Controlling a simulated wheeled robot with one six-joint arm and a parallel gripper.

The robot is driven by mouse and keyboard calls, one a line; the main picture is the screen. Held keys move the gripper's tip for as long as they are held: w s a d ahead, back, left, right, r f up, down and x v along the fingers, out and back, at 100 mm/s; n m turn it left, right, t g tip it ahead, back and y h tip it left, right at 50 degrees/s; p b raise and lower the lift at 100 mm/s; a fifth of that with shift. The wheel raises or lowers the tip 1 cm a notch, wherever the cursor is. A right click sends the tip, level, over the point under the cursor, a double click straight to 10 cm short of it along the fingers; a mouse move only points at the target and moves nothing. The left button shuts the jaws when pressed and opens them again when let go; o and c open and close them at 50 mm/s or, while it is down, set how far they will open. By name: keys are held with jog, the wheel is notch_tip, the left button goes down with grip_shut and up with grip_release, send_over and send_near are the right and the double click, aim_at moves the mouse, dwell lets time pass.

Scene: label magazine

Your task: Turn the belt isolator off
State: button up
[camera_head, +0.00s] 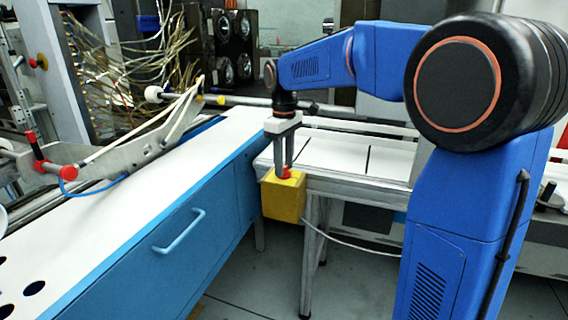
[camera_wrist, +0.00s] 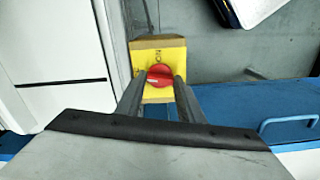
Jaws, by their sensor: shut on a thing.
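The belt isolator is a yellow box (camera_head: 283,198) mounted near the front corner of the white bench, with a cable running from its lower right. Its red knob (camera_wrist: 159,76) sits on the yellow top plate in the wrist view, with dark lettering beside it. My gripper (camera_head: 285,168) points straight down onto the box from above. In the wrist view my gripper (camera_wrist: 160,84) has one finger on each side of the red knob and is shut on it. The lettering is partly hidden, so I cannot read the knob's setting.
A blue cabinet (camera_head: 180,245) with a light handle stands left of the box. The white bench (camera_head: 340,155) lies behind and right. A label machine arm with red knobs (camera_head: 95,165) is over the left worktop. Grey floor (camera_head: 265,275) is open below the box.

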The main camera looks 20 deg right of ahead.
jog(key=shift+n, duration=1.1)
jog(key=o, duration=1.1)
jog(key=shift+c, duration=0.2)
jog(key=shift+r, duration=0.1)
notch_tip(320, 180, up, 17)
jog(key=shift+r, duration=0.15)
